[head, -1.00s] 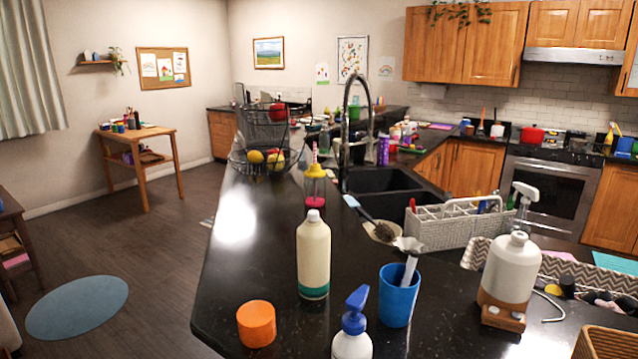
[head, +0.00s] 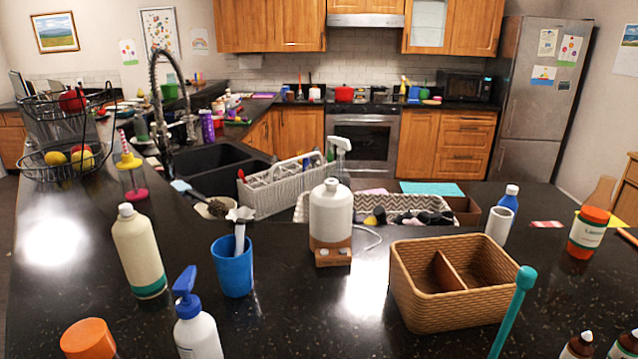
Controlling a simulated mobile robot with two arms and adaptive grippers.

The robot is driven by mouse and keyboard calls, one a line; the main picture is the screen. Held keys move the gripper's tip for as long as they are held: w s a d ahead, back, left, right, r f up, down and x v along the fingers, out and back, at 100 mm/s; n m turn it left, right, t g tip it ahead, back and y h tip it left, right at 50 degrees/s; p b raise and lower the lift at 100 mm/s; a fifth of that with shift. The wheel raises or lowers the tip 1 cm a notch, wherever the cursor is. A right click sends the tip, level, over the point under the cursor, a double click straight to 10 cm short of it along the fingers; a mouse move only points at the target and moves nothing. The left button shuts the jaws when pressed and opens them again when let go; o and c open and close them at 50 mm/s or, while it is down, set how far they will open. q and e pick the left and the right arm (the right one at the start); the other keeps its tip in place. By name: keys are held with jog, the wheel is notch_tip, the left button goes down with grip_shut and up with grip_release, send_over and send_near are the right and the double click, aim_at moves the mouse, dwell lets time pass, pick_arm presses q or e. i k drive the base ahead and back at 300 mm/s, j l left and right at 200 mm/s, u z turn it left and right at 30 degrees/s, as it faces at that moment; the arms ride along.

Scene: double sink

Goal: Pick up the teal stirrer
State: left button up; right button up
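A teal stirrer (head: 512,313) shows at the lower right of the head view. It is a thin teal rod with a rounded knob at its upper end. It stands tilted, with the knob leaning to the right. Its upper part overlaps the right side of the woven basket (head: 411,297) in the picture. Its lower end is cut off by the bottom edge, so what it stands in or on is hidden. Neither of my grippers is in view.
Left of the basket stand a white dispenser (head: 331,215), a blue cup (head: 233,270), a cream bottle (head: 138,250) and a pump bottle (head: 197,330). An orange-capped jar (head: 588,233) and small brown bottles (head: 578,346) are at the right. Dark counter shows between them.

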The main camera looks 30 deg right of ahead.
aim_at(525, 277)
jog(key=l+z, duration=0.15)
jog(key=z, duration=0.25)
jog(key=l+z, duration=0.1)
jog(key=z, duration=0.3)
jog(key=l+z, duration=0.15)
jog(key=z, duration=0.25)
jog(key=l+z, duration=0.15)
jog(key=z, duration=0.25)
